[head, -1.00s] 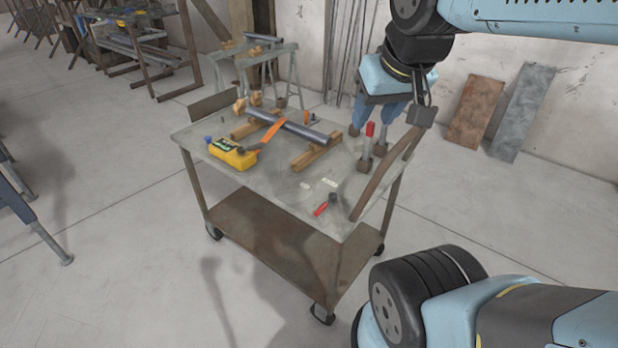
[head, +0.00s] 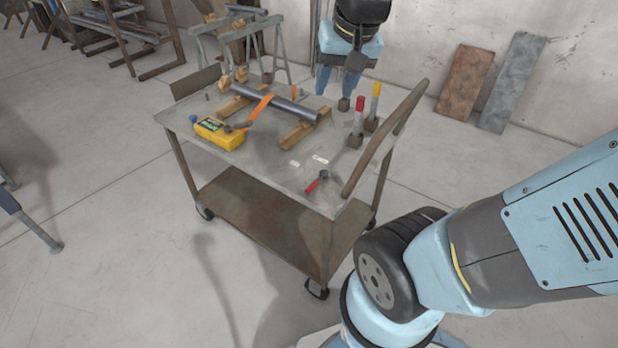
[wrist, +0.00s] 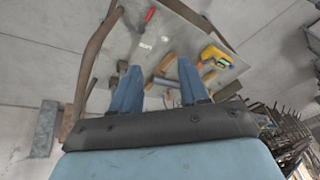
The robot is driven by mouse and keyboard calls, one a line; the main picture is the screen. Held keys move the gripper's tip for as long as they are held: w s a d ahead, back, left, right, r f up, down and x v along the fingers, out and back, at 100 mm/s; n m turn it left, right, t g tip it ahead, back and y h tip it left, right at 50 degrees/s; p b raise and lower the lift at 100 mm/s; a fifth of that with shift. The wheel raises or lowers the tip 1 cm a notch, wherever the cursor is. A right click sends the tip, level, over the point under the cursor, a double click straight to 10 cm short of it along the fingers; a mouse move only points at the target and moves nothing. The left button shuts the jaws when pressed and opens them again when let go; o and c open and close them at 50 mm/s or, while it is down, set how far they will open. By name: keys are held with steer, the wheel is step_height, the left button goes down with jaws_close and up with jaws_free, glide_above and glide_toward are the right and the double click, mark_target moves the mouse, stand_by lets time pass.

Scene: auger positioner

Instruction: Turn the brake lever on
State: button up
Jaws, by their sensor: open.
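A red-handled lever (head: 316,181) lies low on the cart top near the front right corner. Two upright levers stand by the right edge, one red-tipped (head: 359,117) and one yellow-tipped (head: 375,105), on dark bases. I cannot tell by a label which is the brake lever. The low red handle also shows at the top of the wrist view (wrist: 149,16). My gripper (head: 336,90) is open and points down above the cart's far right part, left of the upright levers. Its fingers (wrist: 158,72) have no visible object held between them. A dark block (head: 344,104) shows just below it.
The metal cart (head: 265,170) carries a grey pipe (head: 292,108) on wooden blocks, an orange strap (head: 257,108) and a yellow box (head: 219,134). A curved brown handle rail (head: 385,138) rises along the right edge. Panels (head: 466,80) lean on the back wall.

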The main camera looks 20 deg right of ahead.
steer(key=w+a+f+m+g, duration=0.1)
steer(key=w+f+m+g, duration=0.25)
steer(key=w+f, duration=0.6)
steer(key=m+g+h, duration=0.2)
steer(key=m, duration=0.3)
glide_toward(311, 185)
steer(key=f, duration=0.2)
steer(key=s+f, duration=0.1)
steer(key=f, duration=0.5)
steer(key=shift+s+d+f, duration=0.15)
steer(key=shift+d, duration=0.2)
jaws_close()
steer(key=shift+d, duration=0.1)
